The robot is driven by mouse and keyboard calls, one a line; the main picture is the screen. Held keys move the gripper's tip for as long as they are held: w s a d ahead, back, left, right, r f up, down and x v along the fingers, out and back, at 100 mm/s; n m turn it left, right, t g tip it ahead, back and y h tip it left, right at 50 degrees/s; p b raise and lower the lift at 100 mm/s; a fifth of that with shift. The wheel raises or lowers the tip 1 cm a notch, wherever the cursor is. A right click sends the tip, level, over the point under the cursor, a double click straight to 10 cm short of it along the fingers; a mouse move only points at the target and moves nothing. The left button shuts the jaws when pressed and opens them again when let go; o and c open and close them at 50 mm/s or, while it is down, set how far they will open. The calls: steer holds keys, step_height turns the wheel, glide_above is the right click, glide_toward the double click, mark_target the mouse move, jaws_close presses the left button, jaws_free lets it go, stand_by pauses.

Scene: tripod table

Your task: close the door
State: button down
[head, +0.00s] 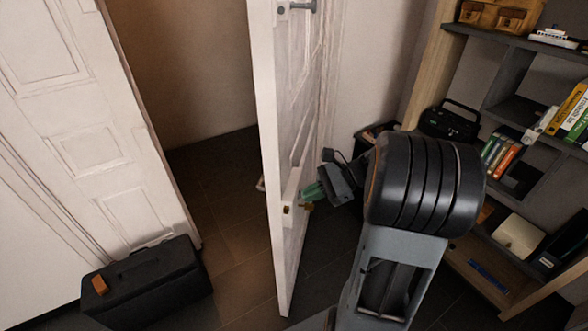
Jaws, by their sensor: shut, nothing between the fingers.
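The white panelled door (266,120) stands ajar in the middle of the head view, seen nearly edge-on, with the doorway open to its left. A metal handle (301,7) shows near the top of the picture, and a brass-coloured fitting (305,206) sits lower on the door. My gripper (314,193) is at the right face of the door, close to the brass fitting. Its greenish fingers are shut with nothing held. I cannot tell whether they touch the door or the fitting. My arm hides part of the floor and shelf behind it.
A shelf unit (515,45) with books and a black radio (449,122) stands on the right. Bare tiled floor (215,190) shows through the doorway.

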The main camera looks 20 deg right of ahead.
steer(key=w+d+m+t+y, duration=0.2)
steer(key=d+m+t, duration=0.5)
steer(key=d, duration=0.4)
steer(key=p, duration=0.2)
glide_toward(287, 166)
steer(key=x, duration=0.7)
steer(key=shift+w+a+f, duration=0.15)
steer(key=shift+w+a, duration=0.05)
